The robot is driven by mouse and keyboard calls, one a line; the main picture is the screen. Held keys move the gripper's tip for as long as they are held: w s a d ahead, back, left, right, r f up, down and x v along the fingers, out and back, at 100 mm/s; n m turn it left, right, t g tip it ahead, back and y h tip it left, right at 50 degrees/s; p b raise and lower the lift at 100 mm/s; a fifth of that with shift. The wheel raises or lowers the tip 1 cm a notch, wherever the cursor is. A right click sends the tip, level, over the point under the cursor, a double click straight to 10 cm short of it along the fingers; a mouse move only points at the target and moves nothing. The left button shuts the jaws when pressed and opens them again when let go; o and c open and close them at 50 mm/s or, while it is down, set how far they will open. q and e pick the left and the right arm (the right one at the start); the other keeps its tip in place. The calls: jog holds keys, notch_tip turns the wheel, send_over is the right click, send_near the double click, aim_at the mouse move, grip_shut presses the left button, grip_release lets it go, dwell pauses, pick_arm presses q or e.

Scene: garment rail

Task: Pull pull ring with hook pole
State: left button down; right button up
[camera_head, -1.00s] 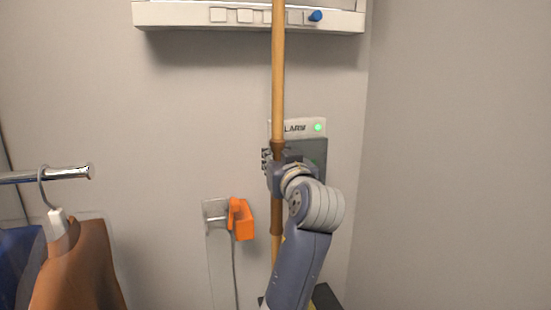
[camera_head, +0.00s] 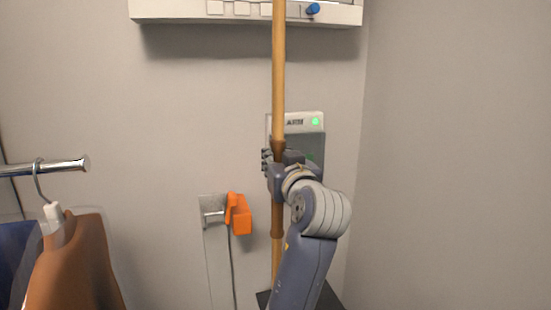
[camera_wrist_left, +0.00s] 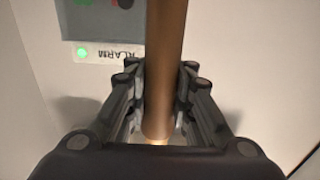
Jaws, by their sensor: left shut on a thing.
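The hook pole (camera_head: 278,75) is a long wooden pole with a darker brown grip section. It stands nearly upright and runs out of the top of the head view, so its upper end and any hook are hidden. My left gripper (camera_head: 272,165) is shut on the brown grip section. In the left wrist view the gripper's fingers (camera_wrist_left: 160,95) lie on both sides of the brown pole (camera_wrist_left: 165,60). I see no pull ring in these views. My right gripper does not show.
A white wall unit (camera_head: 190,10) with switches and a blue knob (camera_head: 313,9) is at the top. An alarm panel (camera_head: 312,122) with a green light is behind the pole. An orange device (camera_head: 240,214) hangs on the wall. A garment rail (camera_head: 55,167) with clothes (camera_head: 75,265) is at left.

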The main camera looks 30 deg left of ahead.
pick_arm(q)
jog(key=shift+s+d+f+b, duration=0.25)
jog(key=shift+s+d, duration=0.15)
jog(key=shift+d, duration=0.1)
jog(key=shift+s+d+f+b, duration=0.2)
jog(key=shift+s+d+b, duration=0.05)
jog(key=shift+s+d, duration=0.2)
jog(key=shift+d, duration=0.15)
dwell(0.4)
